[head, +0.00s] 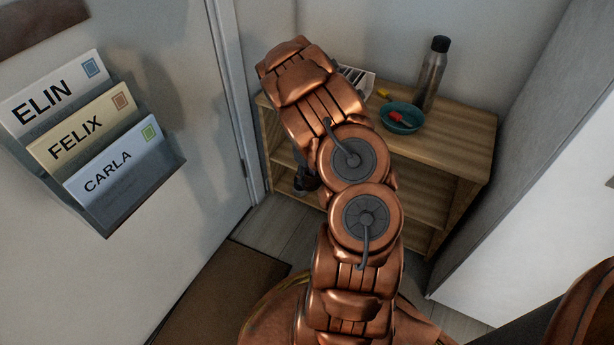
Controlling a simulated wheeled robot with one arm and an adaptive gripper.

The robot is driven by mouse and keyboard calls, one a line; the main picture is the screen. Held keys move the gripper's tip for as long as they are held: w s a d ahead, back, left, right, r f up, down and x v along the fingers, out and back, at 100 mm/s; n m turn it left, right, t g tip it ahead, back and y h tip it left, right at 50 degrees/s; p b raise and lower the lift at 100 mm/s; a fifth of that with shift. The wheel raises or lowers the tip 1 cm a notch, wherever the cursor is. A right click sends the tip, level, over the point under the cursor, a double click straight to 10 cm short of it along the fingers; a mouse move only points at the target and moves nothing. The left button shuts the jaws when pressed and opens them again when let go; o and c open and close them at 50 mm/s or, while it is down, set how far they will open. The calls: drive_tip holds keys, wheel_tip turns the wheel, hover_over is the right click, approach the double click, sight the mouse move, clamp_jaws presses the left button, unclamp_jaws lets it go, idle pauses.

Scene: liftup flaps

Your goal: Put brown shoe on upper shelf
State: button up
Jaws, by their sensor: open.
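The wooden shelf unit (470,125) stands against the back wall, with its top board and open compartments below. An upper shelf board and a lower one show in part behind my arm. My gripper (305,179) shows only as a small dark part at the left front of the unit, left of my arm's joints. The rest of it is hidden behind my copper arm, and I see nothing held in it. I see no brown shoe in this view; my arm hides much of the compartments.
A door with a name-card holder (130,190) is left. A brown mat (225,290) lies below. A white panel (530,220) bounds the right.

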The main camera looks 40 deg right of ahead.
wheel_tip(320, 180, up, 11)
idle(0.4)
drive_tip(key=s+a+r+m+p, duration=0.1)
drive_tip(key=s+a+r+p, duration=0.1)
drive_tip(key=a+r+p, duration=0.65)
drive_tip(key=s+a+r+p, duration=0.2)
drive_tip(key=a+r+p, duration=0.15)
drive_tip(key=r, duration=0.95)
drive_tip(key=s+a+r+m+p, duration=0.1)
drive_tip(key=s+a+r+p, duration=0.2)
drive_tip(key=a+r+p, duration=0.55)
drive_tip(key=s+a+r+p, duration=0.3)
drive_tip(key=s+r+p, duration=0.3)
drive_tip(key=r, duration=0.3)
drive_tip(key=s+a+r+g+p, duration=0.1)
drive_tip(key=s+a+r+p, duration=0.3)
drive_tip(key=r, duration=0.5)
drive_tip(key=s+a+r+n+p, duration=0.1)
drive_tip(key=s+a+r+p, duration=0.3)
drive_tip(key=s+r+p, duration=0.4)
drive_tip(key=shift+s+a+r+g, duration=0.2)
drive_tip(key=shift+s+r+g, duration=0.2)
drive_tip(key=shift+s+r, duration=0.3)
drive_tip(key=shift+w, duration=0.1)
